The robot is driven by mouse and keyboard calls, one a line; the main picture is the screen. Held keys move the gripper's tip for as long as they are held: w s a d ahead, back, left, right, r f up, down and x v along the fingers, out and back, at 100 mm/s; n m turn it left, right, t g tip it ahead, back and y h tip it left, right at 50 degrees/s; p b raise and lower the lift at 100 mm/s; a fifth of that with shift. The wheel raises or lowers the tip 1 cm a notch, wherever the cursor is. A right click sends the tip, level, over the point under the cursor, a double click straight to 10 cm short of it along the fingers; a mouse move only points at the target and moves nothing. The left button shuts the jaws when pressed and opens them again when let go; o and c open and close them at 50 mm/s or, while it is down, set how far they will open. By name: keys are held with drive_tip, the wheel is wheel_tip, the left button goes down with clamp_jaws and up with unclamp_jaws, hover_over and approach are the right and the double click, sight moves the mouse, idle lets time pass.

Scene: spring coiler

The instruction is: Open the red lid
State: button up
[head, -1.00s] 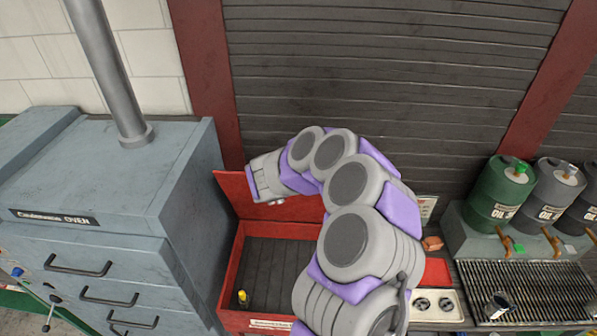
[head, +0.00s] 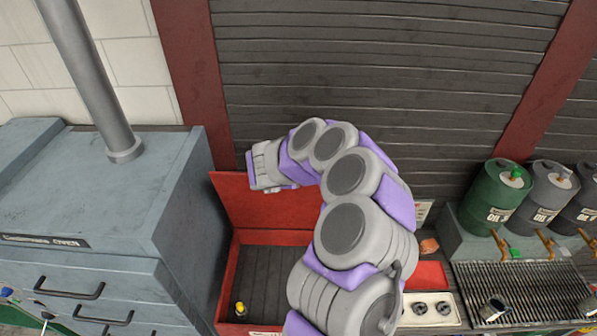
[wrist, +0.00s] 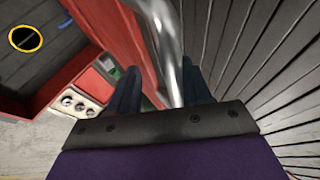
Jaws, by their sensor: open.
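The red lid (head: 275,203) stands raised at the back of the red box (head: 228,285), near the dark slatted wall. In the wrist view, the lid (wrist: 112,28) shows as a red panel on the left. A shiny metal handle bar (wrist: 166,40) runs along it. My gripper (head: 263,166) is above the lid's top edge in the head view. In the wrist view, my gripper's (wrist: 162,88) two dark fingers are apart, with the bar passing between them. Whether they touch the bar is unclear. My arm hides the box's right part.
The box holds a small yellow item (head: 240,308). A grey oven (head: 100,200) stands close on the left. On the right are a panel with round dials (head: 430,308), a grate (head: 525,285) and oil drums (head: 495,197). The slatted wall (head: 380,60) is close behind.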

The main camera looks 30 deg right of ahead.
drive_tip(key=shift+w+d+f, duration=0.1)
drive_tip(key=shift+d, duration=0.05)
drive_tip(key=shift+a+r, duration=0.3)
drive_tip(key=shift+r, duration=0.1)
drive_tip(key=b+v, duration=0.2)
drive_tip(key=v, duration=1.4)
drive_tip(key=shift+a, duration=0.25)
